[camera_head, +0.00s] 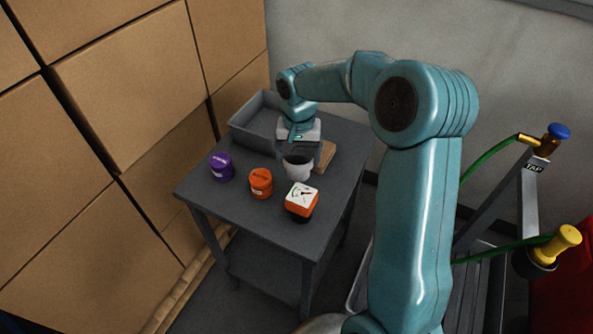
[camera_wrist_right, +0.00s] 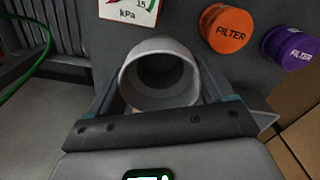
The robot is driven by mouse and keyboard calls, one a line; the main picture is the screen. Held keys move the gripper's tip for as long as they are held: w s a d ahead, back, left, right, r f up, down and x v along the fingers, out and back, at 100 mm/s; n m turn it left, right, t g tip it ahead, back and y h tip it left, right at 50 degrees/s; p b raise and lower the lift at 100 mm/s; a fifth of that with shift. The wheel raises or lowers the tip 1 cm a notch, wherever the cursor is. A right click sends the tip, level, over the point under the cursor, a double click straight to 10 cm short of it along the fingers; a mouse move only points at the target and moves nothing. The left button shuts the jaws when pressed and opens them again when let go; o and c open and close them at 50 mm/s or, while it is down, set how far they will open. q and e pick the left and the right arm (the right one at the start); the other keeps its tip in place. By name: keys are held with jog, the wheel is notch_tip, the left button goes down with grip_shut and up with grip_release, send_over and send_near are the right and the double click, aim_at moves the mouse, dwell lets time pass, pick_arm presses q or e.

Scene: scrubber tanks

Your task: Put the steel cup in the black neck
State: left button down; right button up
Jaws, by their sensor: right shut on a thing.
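The steel cup (camera_head: 298,170) is a pale grey, open-topped cup at the right side of the dark table. My right gripper (camera_head: 298,153) comes down over it and is shut on it. In the right wrist view the cup (camera_wrist_right: 160,75) sits between the two fingers, its round mouth toward the camera and its inside dark. I cannot tell whether its base touches the table. A dark round collar, maybe the black neck (camera_head: 533,266), is at the far right below a yellow knob (camera_head: 568,236). My left gripper is not in view.
On the table (camera_head: 262,226) stand a purple filter (camera_head: 221,167), an orange filter (camera_head: 261,183), an orange gauge (camera_head: 301,200) and a grey tray (camera_head: 240,136). A wooden block (camera_head: 327,155) lies beside the cup. Cartons (camera_head: 130,95) rise at left. A green hose (camera_head: 490,254) crosses the right.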

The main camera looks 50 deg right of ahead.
aim_at(298, 173)
notch_tip(298, 173, down, 2)
jog(key=shift+d+f, duration=0.15)
notch_tip(298, 173, down, 4)
jog(key=shift+r, duration=0.25)
jog(key=shift+w+f, duration=0.1)
jog(key=shift+f, duration=0.35)
jog(key=o, duration=0.9)
jog(key=shift+f, duration=0.1)
